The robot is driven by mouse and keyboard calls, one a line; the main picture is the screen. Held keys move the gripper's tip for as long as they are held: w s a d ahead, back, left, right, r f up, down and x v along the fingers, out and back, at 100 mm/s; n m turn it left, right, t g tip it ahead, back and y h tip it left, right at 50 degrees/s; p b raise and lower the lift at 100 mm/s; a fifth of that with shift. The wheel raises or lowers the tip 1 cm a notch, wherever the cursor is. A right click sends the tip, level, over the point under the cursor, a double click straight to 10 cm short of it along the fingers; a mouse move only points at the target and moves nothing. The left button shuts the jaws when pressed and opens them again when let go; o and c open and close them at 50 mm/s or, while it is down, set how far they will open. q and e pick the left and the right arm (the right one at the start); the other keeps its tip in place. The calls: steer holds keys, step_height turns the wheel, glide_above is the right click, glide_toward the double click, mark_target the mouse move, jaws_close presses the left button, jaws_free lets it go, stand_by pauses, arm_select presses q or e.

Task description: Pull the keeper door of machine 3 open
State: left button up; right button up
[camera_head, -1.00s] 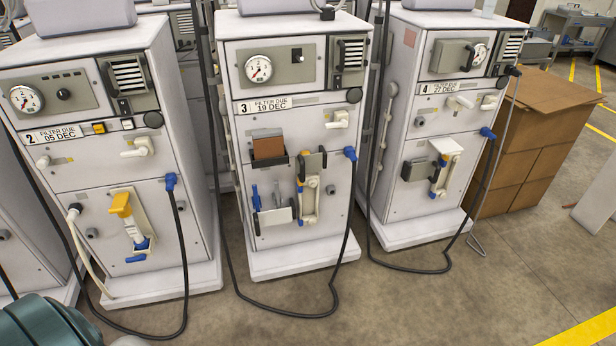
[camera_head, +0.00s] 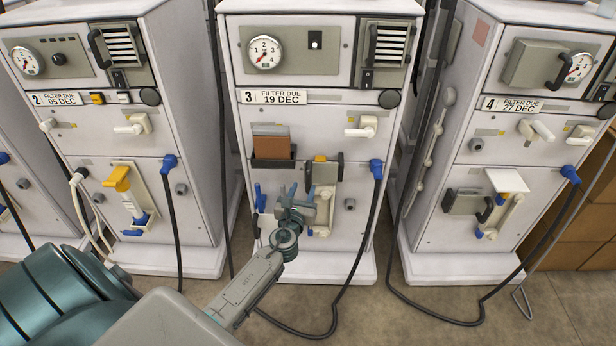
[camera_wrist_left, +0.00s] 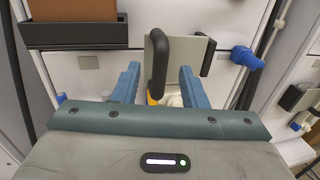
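Machine 3 (camera_head: 320,110) stands in the middle of the head view, labelled 19 DEC. Its keeper door (camera_head: 325,172) is a small grey plate with a black handle on the lower front, partly hidden by my left gripper (camera_head: 297,203). In the left wrist view, the grey door plate (camera_wrist_left: 153,50) and its upright black handle (camera_wrist_left: 160,68) show ahead, between the two blue fingers of my left gripper (camera_wrist_left: 160,88). The fingers are apart, with visible gaps on both sides of the handle. How far they reach around it is unclear. My right gripper is out of view.
A dark holder (camera_head: 273,162) with a brown block sits left of the door. A blue connector (camera_head: 376,168) with a black hose is on the right. Machine 2 (camera_head: 75,120) and machine 4 (camera_head: 510,130) flank machine 3. Cardboard boxes (camera_head: 590,205) stand at right.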

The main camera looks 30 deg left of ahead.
mark_target(308, 179)
arm_select(q)
steer(key=x, duration=0.7)
steer(key=shift+f, duration=0.2)
jaws_close()
